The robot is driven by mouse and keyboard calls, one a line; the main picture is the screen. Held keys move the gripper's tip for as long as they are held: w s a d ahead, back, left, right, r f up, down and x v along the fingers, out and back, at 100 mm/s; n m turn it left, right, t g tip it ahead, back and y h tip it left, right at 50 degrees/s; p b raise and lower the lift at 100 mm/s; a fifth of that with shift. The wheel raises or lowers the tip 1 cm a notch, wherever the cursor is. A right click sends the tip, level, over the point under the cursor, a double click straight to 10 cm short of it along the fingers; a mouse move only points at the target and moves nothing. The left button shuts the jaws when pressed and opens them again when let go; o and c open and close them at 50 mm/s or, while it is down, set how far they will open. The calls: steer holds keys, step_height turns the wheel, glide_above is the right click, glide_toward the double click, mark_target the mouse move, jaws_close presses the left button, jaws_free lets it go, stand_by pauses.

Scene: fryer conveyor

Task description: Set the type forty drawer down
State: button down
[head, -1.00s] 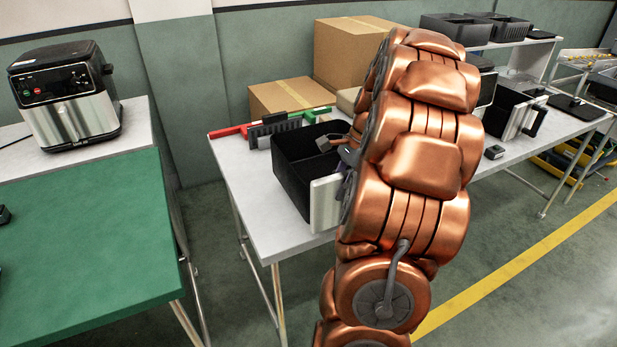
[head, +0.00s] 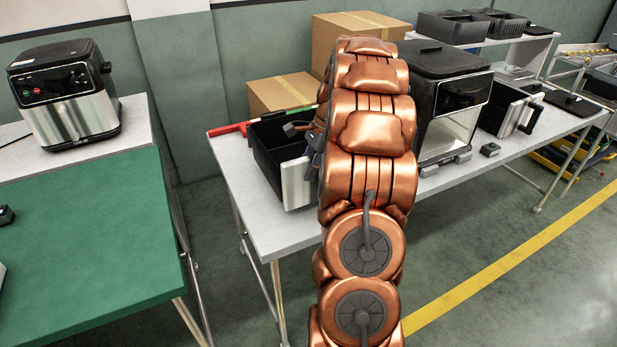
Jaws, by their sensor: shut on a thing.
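A black drawer (head: 262,150) with a silver front (head: 297,184) is at the left end of the long grey table (head: 262,232). Its open top faces up, and it looks about level. My gripper (head: 303,132) is at the drawer's front side, shut on it, mostly hidden behind my copper arm. The handle is hidden too. I cannot tell whether the drawer's underside touches the table. No type label is readable on it.
A black and silver fryer (head: 445,105) stands right of my arm, with another drawer (head: 507,108) beyond it. Cardboard boxes (head: 283,92) and a red-green strip (head: 232,129) lie behind.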

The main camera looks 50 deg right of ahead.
steer(key=shift+w+f+p, duration=0.1)
steer(key=shift+f+p, duration=0.5)
steer(key=shift+f, duration=1.15)
steer(key=c, duration=1)
jaws_free()
steer(key=shift+f, duration=0.1)
steer(key=shift+o, duration=0.2)
steer(key=shift+b+v, duration=1.4)
steer(key=shift+v, duration=4.7)
